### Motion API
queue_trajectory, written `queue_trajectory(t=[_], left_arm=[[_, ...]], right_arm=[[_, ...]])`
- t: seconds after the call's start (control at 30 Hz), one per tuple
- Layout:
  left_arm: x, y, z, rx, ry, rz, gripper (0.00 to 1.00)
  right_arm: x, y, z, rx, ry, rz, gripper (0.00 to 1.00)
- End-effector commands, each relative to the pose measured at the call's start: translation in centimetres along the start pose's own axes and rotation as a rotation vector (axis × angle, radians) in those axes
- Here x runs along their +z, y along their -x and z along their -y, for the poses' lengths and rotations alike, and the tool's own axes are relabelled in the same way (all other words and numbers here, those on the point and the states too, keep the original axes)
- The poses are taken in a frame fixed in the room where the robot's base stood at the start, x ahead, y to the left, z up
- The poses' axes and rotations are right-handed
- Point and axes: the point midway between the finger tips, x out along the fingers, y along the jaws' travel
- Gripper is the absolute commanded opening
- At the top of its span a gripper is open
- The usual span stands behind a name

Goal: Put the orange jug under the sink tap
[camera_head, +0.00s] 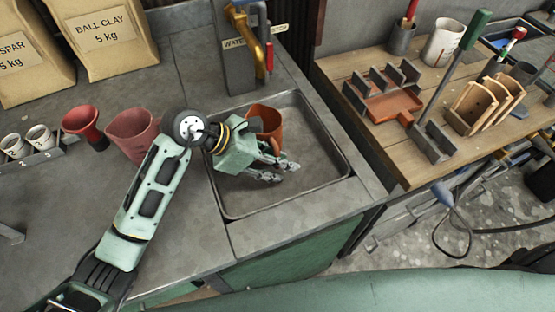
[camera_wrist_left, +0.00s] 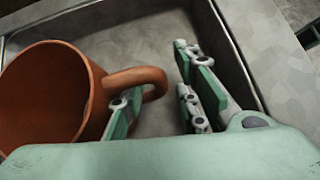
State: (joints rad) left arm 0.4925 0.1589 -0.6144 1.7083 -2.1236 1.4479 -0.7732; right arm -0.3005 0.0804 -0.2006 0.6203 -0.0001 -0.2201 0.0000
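The orange jug (camera_head: 268,121) stands in the sink basin (camera_head: 318,140) near its back left corner, just in front of and below the brass tap (camera_head: 262,38). In the wrist view the jug (camera_wrist_left: 45,95) is at the left, mouth facing the camera, with its handle (camera_wrist_left: 140,78) to the right. My left gripper (camera_head: 284,171) is low in the basin, in front of the jug. Its fingers are apart; the left finger overlaps the handle, and I cannot tell whether they touch. My right gripper is not in view.
Left of the sink are a pink jug (camera_head: 132,134), a red funnel (camera_head: 84,122) and small white cups (camera_head: 38,137). Clay bags (camera_head: 105,45) stand behind. A wooden bench (camera_head: 345,65) with tools is at the right. The basin's right part is clear.

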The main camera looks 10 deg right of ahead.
Motion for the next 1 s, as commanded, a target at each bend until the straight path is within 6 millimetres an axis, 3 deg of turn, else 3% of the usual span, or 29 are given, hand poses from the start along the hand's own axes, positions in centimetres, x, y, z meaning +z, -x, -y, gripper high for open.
queue_trajectory(t=[0.23,0.7,1.0], left_arm=[[0.1,1.4,-0.1,0.004,-0.003,-0.001,0.29],[0.0,10.6,-0.1,0.004,-0.001,-0.002,0.29],[0.2,12.2,0.0,-0.001,-0.001,0.000,0.29]], right_arm=[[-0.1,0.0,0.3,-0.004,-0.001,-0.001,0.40],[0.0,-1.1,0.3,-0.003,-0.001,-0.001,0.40],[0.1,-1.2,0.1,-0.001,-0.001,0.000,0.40]])
